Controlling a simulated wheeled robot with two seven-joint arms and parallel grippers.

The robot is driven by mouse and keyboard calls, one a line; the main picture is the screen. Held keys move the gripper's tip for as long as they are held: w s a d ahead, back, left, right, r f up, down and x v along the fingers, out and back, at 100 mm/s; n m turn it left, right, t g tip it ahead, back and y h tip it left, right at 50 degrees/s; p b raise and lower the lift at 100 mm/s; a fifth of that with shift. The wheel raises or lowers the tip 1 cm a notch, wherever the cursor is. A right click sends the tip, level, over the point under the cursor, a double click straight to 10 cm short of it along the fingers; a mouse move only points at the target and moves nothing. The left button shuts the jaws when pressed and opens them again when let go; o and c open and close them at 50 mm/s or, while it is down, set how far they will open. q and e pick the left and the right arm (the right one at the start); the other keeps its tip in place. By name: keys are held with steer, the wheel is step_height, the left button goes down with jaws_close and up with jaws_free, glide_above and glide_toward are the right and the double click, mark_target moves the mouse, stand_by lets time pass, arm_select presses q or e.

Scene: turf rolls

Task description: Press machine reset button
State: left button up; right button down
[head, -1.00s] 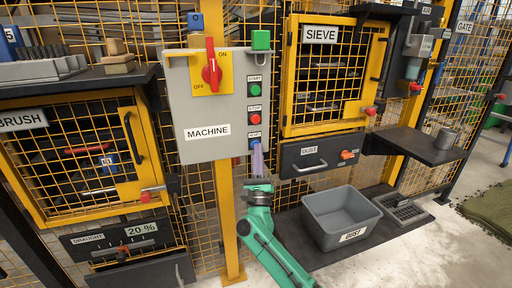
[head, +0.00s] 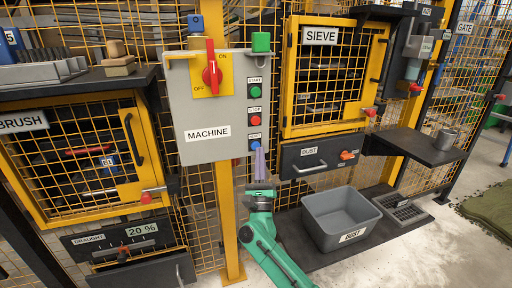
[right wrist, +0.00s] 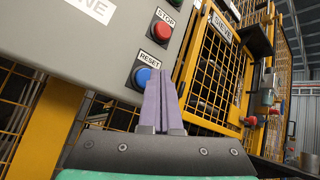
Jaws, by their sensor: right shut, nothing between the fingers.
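The grey machine panel (head: 205,115) carries the MACHINE label. Its blue reset button (head: 255,145) is the lowest of three, under the green start button (head: 255,91) and red stop button (head: 255,120). In the right wrist view the blue button (right wrist: 144,78) sits just left of my fingertips, partly covered by them. My right gripper (head: 260,152) is shut and empty, its pale purple fingers pointing up just below and beside the reset button. I cannot tell whether they touch it. My left gripper is not in view.
The sieve cabinet (head: 335,75) and dust drawer (head: 322,155) are to the right. A grey dust bin (head: 340,215) stands on a low dark shelf. The brush cabinet (head: 75,160) is at left.

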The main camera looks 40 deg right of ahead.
steer(key=s, duration=0.1)
steer(key=s+a+p, duration=0.1)
steer(key=s, duration=0.2)
steer(key=shift+s+a+p, duration=0.3)
steer(key=shift+s+p, duration=0.05)
steer(key=shift+p, duration=0.05)
stand_by(0.5)
